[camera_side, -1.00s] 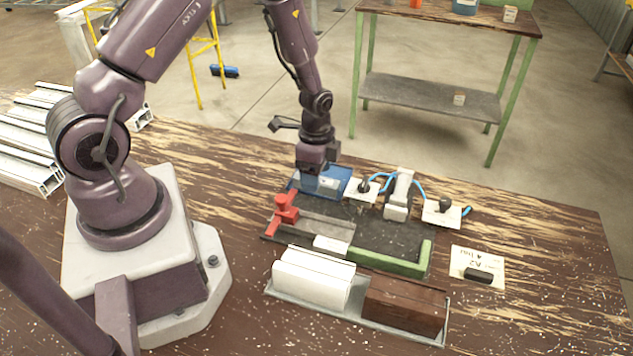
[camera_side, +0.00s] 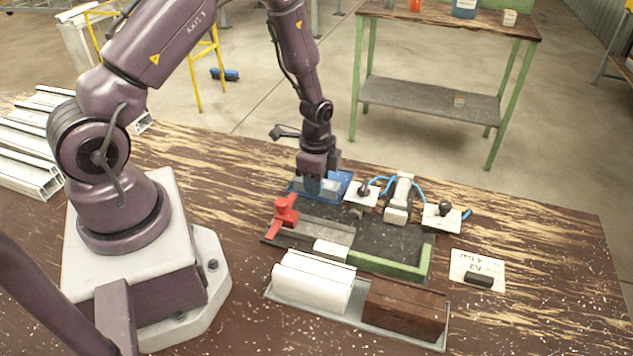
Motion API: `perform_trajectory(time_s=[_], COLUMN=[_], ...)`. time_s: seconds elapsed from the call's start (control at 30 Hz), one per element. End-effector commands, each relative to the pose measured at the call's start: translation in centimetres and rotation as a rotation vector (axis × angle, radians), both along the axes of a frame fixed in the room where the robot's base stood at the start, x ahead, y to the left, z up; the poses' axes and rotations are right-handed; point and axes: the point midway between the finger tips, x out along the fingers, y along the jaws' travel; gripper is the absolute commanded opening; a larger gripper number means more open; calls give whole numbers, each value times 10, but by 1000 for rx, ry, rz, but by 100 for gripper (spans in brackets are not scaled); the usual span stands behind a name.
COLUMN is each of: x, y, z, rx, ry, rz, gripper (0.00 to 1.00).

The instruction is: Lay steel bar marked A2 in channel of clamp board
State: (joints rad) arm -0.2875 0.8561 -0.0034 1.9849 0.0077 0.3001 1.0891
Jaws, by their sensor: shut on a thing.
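My gripper (camera_side: 318,179) points down at the blue tray (camera_side: 301,188) behind the clamp board. It is shut on a pale grey steel bar (camera_side: 330,186), which shows only in part between and beside the fingers, at tray level. I cannot read a mark on the bar or tell whether it still touches the tray. The clamp board (camera_side: 388,240) lies in front of the tray, with a red clamp (camera_side: 286,212) at its left, a grey strip along its left part and a green rail (camera_side: 395,264) at its front right. I cannot make out the channel clearly.
A card reading A2 (camera_side: 478,266) with a dark block (camera_side: 478,280) lies to the right. A toggle clamp (camera_side: 398,198), small fittings and blue hose stand behind the board. A front tray (camera_side: 357,316) holds white (camera_side: 312,280) and brown (camera_side: 404,307) blocks. Aluminium profiles (camera_side: 30,150) lie left.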

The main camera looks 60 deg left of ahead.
Motion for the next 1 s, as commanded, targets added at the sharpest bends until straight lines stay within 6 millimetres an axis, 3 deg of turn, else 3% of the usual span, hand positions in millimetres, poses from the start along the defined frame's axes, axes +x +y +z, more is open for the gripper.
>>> perform_trajectory(time_s=[0.17, 0.4, 0.57, 0.73, 0.9, 1.0], x=[1, 1, 2, -1, -22, -37], y=[0, 0, -5, -50, -102, -119], z=[23, 71, 91, 97, 90, 85], rx=[1, 1, 1, -1, 1, 2], ry=[-4, -4, -3, 10, 19, 18], rz=[0, 0, -16, -129, -155, -105], gripper=[6, 6, 6, 6, 6, 6])
